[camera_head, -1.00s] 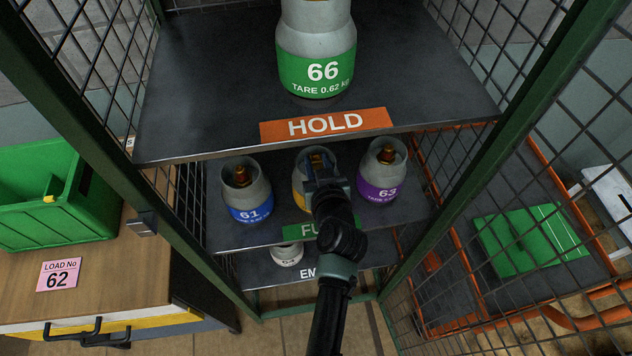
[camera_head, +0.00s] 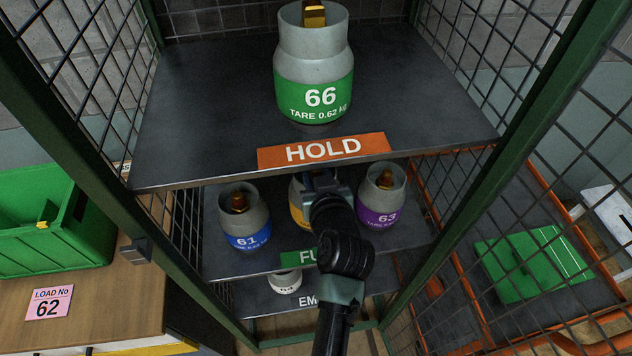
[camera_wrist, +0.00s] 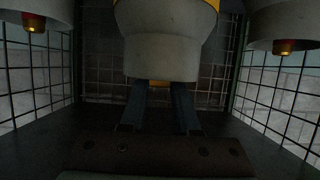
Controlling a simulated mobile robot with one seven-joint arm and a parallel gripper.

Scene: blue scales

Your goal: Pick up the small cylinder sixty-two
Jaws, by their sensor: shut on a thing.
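The middle small cylinder (camera_head: 297,188) stands in the FULL shelf row, between cylinder 61 (camera_head: 245,215) with a blue band and cylinder 63 (camera_head: 382,209) with a purple band. It has a grey body and a yellow band; my arm covers its number. In the wrist view this cylinder (camera_wrist: 165,50) appears upside down at the top centre. My gripper (camera_wrist: 160,88) is shut on it, its two dark fingers reaching up to the collar opening, where a bit of brass shows between them. The exact contact is hidden behind the collar. In the head view my gripper (camera_head: 318,180) is mostly covered by my wrist.
The HOLD shelf (camera_head: 200,110) with cylinder 66 (camera_head: 315,80) hangs close above. A small cylinder (camera_head: 285,282) stands on the lower EMPTY shelf. Mesh walls and green posts enclose both sides. A card reading 62 (camera_head: 49,303) and a green bin (camera_head: 35,240) are at left.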

